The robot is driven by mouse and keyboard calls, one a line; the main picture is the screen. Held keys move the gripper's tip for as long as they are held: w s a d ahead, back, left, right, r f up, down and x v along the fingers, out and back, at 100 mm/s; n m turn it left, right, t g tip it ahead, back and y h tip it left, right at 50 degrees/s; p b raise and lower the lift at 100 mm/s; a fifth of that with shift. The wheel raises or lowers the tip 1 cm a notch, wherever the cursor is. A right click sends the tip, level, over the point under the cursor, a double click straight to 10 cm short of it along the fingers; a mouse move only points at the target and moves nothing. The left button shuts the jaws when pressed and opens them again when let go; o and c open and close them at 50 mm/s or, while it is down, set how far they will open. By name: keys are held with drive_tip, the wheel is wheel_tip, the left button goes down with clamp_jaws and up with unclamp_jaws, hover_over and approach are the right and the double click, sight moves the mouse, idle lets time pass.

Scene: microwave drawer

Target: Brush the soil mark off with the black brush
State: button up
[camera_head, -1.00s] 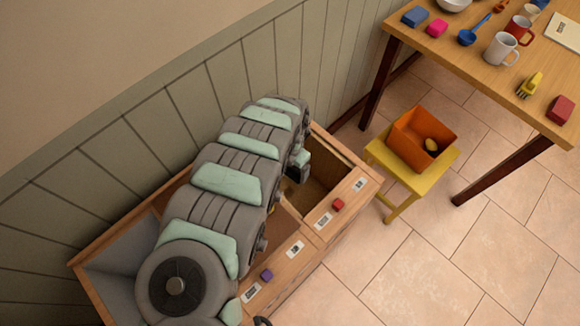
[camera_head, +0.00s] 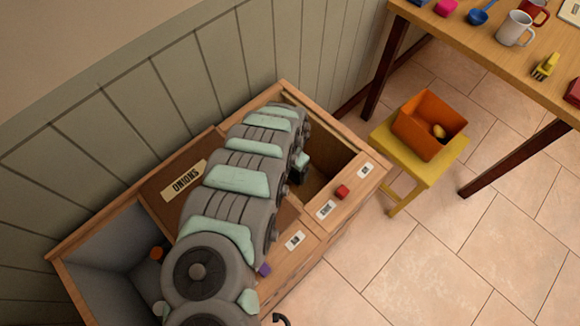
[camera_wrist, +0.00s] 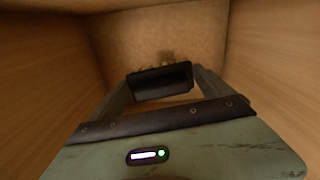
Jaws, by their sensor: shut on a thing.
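The black brush (camera_wrist: 160,82) is held crosswise between the two fingers of my gripper (camera_wrist: 158,88) in the wrist view. My gripper is shut on it, inside a wooden compartment (camera_head: 335,158) at the right of the cabinet. A faint brownish smudge (camera_wrist: 167,56), perhaps the soil mark, shows just beyond the brush on the compartment's inner surface. I cannot tell whether the brush touches it. In the head view my arm hides much of the compartment, and the gripper (camera_head: 299,168) shows only in part.
Wooden walls stand close on both sides of the gripper. The cabinet has a lid marked ONIONS (camera_head: 186,180), a grey bin (camera_head: 105,250), and red (camera_head: 342,192) and purple (camera_head: 264,269) knobs. A yellow stool (camera_head: 425,165) with an orange box (camera_head: 418,128) and a table (camera_head: 470,45) stand right.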

drive_tip(key=shift+s+f+b, duration=0.1)
drive_tip(key=shift+f+b, duration=1.9)
drive_tip(key=shift+f, duration=1.8)
drive_tip(key=shift+f+b, duration=0.3)
drive_tip(key=shift+f, duration=0.3)
drive_tip(key=shift+w+d+b, duration=0.3)
drive_tip(key=shift+w+d, duration=0.2)
drive_tip(key=shift+w, duration=0.05)
drive_tip(key=shift+s+a+r+p, duration=0.15)
drive_tip(key=shift+s+a+p, duration=0.25)
drive_tip(key=shift+p, duration=0.25)
drive_tip(key=shift+s+a+f+p, duration=0.2)
drive_tip(key=shift+s+a+p, duration=0.1)
drive_tip(key=shift+a, duration=0.05)
drive_tip(key=shift+s+a+r+p, duration=0.15)
drive_tip(key=shift+s+a+p, duration=0.3)
drive_tip(key=shift+p, duration=0.25)
drive_tip(key=shift+r, duration=0.1)
